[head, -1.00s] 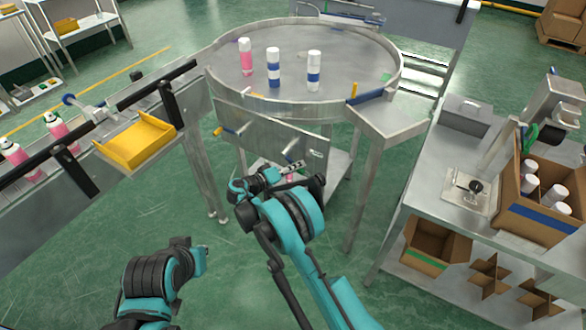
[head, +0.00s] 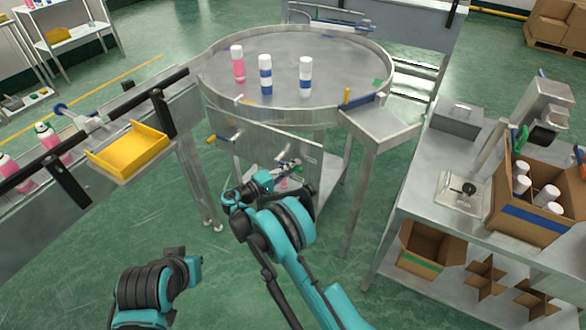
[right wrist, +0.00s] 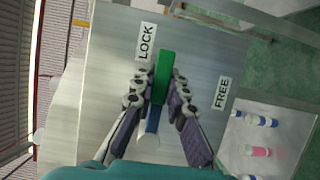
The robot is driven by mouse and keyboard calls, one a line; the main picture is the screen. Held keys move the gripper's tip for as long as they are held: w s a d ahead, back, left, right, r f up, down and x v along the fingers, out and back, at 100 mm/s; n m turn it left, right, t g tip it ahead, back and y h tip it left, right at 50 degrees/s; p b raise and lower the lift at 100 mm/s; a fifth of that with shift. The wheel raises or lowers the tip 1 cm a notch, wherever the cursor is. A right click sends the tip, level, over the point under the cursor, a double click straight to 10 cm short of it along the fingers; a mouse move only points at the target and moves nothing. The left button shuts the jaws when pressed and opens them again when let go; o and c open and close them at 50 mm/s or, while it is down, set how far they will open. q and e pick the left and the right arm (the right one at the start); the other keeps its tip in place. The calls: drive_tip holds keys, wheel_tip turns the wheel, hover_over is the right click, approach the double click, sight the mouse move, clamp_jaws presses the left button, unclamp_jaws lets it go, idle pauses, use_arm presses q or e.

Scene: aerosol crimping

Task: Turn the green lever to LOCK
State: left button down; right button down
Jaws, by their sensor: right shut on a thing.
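The green lever (right wrist: 164,78) is on a grey metal panel (right wrist: 200,50) in the right wrist view. Its upper end lies just right of the LOCK label (right wrist: 146,42), and the FREE label (right wrist: 221,93) is farther off at the lower right. A blue part (right wrist: 153,118) with a pale end continues below the green. My right gripper (right wrist: 160,88) is shut on the lever, one finger on each side. In the head view my right gripper (head: 288,169) is small at the panel under the round table. Only my left arm shows at the lower left; its fingers are not visible.
The round table (head: 225,88) carries one pink and two blue-and-white cans. A conveyor with a yellow tray (head: 128,150) is at left. A workbench with a cardboard box (head: 535,217) of cans is at right. A table leg (head: 360,200) stands right of my right arm.

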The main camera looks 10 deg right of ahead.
idle(0.4)
drive_tip(key=c, duration=1.5)
unclamp_jaws()
drive_tip(key=shift+a, duration=0.1)
drive_tip(key=v, duration=1.2)
